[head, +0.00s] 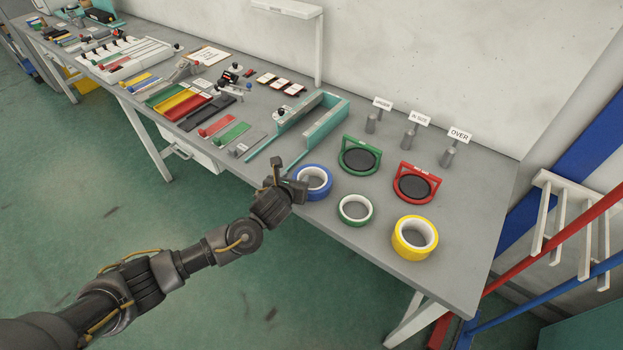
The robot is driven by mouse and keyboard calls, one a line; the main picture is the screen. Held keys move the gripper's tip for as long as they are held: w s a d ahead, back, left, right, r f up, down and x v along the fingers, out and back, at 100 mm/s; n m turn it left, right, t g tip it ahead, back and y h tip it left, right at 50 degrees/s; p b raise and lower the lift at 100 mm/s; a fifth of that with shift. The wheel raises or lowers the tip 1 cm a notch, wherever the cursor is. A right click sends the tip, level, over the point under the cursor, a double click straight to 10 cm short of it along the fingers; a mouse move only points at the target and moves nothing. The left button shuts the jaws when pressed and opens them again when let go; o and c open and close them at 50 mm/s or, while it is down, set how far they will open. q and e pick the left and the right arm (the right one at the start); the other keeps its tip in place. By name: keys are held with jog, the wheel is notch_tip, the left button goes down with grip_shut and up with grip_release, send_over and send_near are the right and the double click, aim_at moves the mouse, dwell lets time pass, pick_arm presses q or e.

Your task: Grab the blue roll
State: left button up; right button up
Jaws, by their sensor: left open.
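The blue roll (326,190) lies flat on the grey table close to its front edge, with a white inner ring. My left gripper (284,177) is at the roll's left side and overlaps its left edge in the head view. Its jaws are open, and I cannot tell whether a finger touches the roll. My right gripper is not in view.
A green roll (355,221) and a yellow roll (429,250) lie to the right. Behind are a green-framed disc (360,141), a red-framed disc (439,182) and a teal fixture (326,124). Labelled posts (409,138) stand near the wall. The table (465,265) is clear at the right.

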pick_arm(q)
jog(key=shift+x, duration=0.95)
grip_shut()
jog(key=shift+r, duration=0.15)
